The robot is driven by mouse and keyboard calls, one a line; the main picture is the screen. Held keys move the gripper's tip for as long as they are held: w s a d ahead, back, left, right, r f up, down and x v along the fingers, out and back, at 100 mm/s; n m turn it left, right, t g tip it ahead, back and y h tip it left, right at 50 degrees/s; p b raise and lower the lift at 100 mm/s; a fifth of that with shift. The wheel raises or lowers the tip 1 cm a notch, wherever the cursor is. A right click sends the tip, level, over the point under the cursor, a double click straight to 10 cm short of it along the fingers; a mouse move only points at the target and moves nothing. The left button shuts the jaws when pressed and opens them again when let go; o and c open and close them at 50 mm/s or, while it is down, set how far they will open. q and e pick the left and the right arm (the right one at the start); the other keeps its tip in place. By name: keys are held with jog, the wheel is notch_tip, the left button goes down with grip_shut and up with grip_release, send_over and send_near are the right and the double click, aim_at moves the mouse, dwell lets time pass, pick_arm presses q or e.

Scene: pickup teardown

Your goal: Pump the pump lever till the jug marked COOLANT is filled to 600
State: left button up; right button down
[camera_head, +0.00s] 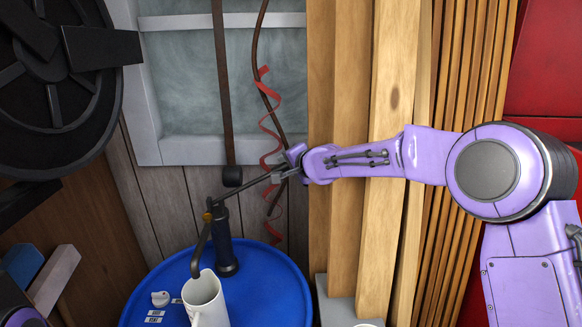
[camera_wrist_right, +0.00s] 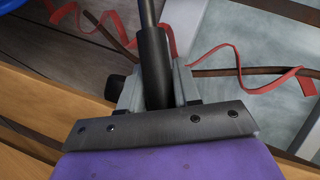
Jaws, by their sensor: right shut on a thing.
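The dark hand pump (camera_head: 224,252) stands on the blue drum (camera_head: 268,290). Its thin pump lever (camera_head: 246,190) slopes up to the right from the pump top. My right gripper (camera_head: 284,175) is shut on the lever's outer end. In the right wrist view the lever's dark grip (camera_wrist_right: 155,70) lies between the jaws (camera_wrist_right: 153,92). A white jug (camera_head: 205,298) stands on the drum under the pump's curved spout (camera_head: 200,246). I cannot make out a COOLANT mark or the liquid level from here. My left gripper does not show.
A white cap (camera_head: 160,298) and small labels (camera_head: 154,318) lie on the drum left of the jug. A red ribbon (camera_head: 268,140) hangs behind the lever. Wooden boards (camera_head: 345,140) stand upright close behind my right arm.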

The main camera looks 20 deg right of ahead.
jog(key=shift+r, duration=0.1)
jog(key=c, duration=0.9)
grip_release()
jog(key=shift+s+b, duration=0.35)
jog(key=shift+b, duration=0.05)
jog(key=b+v, duration=0.3)
jog(key=v, duration=0.6)
jog(key=shift+s+d+r+b, duration=0.1)
jog(key=shift+s+r+b, duration=0.15)
jog(key=shift+s+b, duration=0.1)
jog(key=shift+w, duration=0.1)
